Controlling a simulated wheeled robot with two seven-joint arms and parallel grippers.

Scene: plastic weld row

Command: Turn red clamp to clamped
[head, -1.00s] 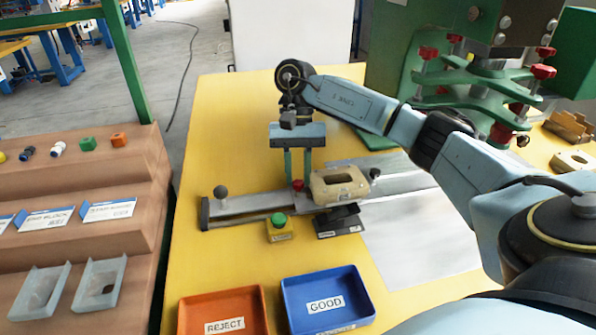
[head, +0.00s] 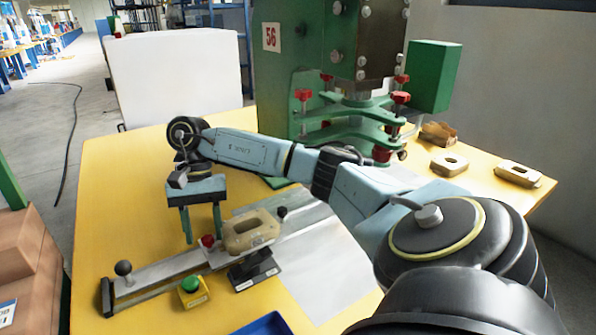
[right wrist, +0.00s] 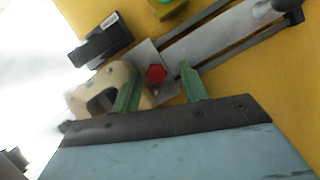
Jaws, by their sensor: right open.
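The red clamp (head: 208,241) is a small red knob on the grey metal slide (head: 165,272), beside a tan plastic part (head: 250,238) with an oblong opening. My right gripper (head: 203,235) points down at the clamp with its two green fingers apart. In the right wrist view the red clamp (right wrist: 156,73) appears between the spread fingertips (right wrist: 158,69). I cannot tell whether either finger touches it. One finger covers part of the tan part (right wrist: 100,88) there. The clamp's turned position is not readable. My left gripper is out of view.
A green button on a yellow box (head: 193,290) and a black block (head: 255,270) stand in front of the slide. A black ball knob (head: 123,268) rises at its left end. A green press (head: 325,90) stands behind. Tan parts (head: 449,164) lie at right.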

